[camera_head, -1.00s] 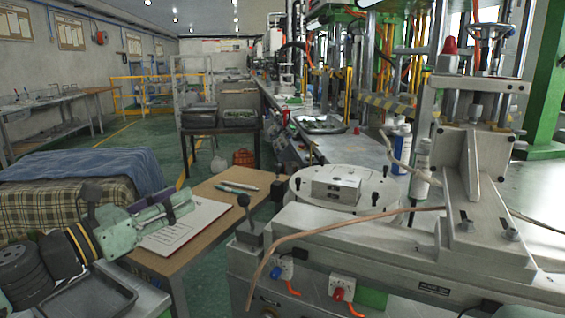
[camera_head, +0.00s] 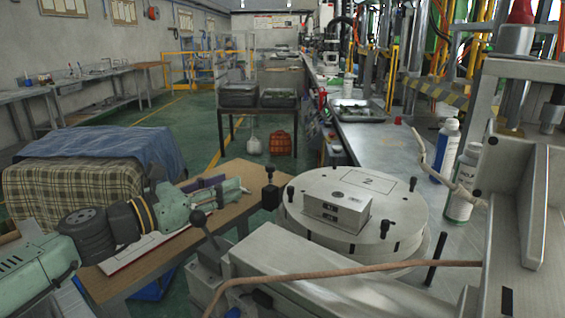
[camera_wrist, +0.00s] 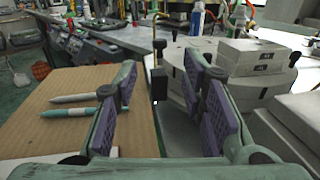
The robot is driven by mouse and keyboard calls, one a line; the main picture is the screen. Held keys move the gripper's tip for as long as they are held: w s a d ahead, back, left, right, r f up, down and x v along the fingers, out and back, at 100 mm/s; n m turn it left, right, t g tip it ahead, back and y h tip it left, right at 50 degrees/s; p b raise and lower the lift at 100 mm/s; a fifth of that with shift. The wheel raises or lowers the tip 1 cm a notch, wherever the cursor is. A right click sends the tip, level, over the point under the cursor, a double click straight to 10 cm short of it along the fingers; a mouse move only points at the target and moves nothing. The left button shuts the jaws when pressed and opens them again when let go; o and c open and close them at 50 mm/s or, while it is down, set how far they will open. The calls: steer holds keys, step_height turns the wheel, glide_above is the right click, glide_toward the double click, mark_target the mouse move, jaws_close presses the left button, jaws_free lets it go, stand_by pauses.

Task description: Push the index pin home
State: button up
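A dark post with a square black head (camera_head: 270,195), which looks like the index pin, stands at the turntable's left edge. It also shows in the wrist view (camera_wrist: 159,82), between and beyond my fingers; how far it is pushed in I cannot tell. My gripper (camera_head: 240,188) is open and empty, left of the post and apart from it, above the wooden table. In the wrist view my gripper (camera_wrist: 162,90) has its purple pads spread wide.
A ball-topped lever (camera_head: 198,221) stands in front, near my gripper. A copper-coloured hose (camera_head: 350,270) crosses the machine's front. A wooden table (camera_head: 243,173) holds a clipboard (camera_head: 130,250) and pens (camera_wrist: 70,112). Bottles (camera_head: 463,183) stand at the right.

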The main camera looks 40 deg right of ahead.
mark_target(267, 167)
steer(key=d+p, duration=0.1)
steer(key=d, duration=0.2)
steer(key=w+d+p, duration=0.1)
steer(key=d, duration=0.3)
steer(key=d+p, duration=0.1)
steer(key=d, duration=0.3)
steer(key=shift+w+d, duration=0.15)
steer(key=shift+w, duration=0.2)
steer(key=shift+c, duration=0.2)
jaws_close()
steer(key=shift+f, duration=0.1)
